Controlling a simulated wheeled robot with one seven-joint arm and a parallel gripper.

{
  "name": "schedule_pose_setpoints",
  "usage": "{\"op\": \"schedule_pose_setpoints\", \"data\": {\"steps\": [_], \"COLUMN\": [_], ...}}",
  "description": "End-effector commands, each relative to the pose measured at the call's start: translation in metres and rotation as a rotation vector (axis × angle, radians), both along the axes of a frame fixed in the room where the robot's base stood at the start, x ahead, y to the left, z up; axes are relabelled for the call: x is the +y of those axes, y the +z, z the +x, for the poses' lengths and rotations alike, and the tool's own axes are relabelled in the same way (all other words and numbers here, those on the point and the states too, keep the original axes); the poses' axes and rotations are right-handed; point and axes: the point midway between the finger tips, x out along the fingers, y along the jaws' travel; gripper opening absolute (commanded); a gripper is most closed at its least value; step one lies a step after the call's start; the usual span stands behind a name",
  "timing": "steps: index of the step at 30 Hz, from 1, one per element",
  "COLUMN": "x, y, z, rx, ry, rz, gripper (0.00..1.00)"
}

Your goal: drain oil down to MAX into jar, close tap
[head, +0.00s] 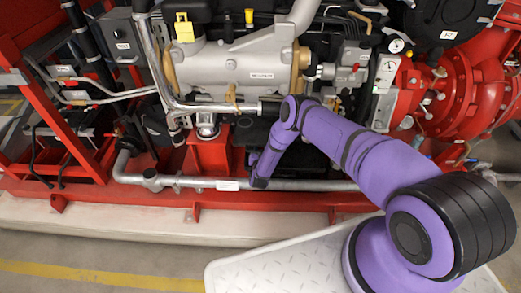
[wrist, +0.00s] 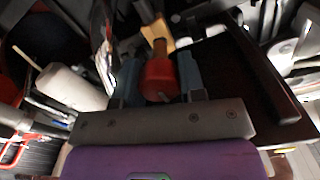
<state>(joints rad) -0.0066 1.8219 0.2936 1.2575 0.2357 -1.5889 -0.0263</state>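In the wrist view my gripper (wrist: 160,75) has its two blue-grey fingers on either side of a red knob-like part (wrist: 160,80). A brass-coloured stem (wrist: 157,35) shows just beyond the red part. The fingers lie very close to the red part's sides; I cannot tell whether they press on it. I cannot tell for sure that it is the tap. In the head view my purple arm reaches down beside the engine (head: 240,65), and my gripper is hidden low behind the silver pipe. I cannot make out the jar, oil or MAX mark.
A silver pipe (head: 290,185) runs along the red base frame (head: 110,197), in front of my arm's lower end. Red pump casings (head: 470,95) stand at the right. In the wrist view a white cylinder (wrist: 70,87) is left of my gripper and a dark bar (wrist: 262,70) right.

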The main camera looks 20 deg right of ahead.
Motion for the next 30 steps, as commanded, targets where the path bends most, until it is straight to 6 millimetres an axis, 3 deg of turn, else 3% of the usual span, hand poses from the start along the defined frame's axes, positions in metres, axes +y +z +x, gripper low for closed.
{"op": "schedule_pose_setpoints", "data": {"steps": [14, 30], "x": [0.0015, 0.0022], "y": [0.0008, 0.0004], "z": [0.0002, 0.0000], "rx": [0.041, 0.193], "ry": [0.002, 0.003], "rz": [-0.134, -0.604], "gripper": [0.13, 0.13]}}
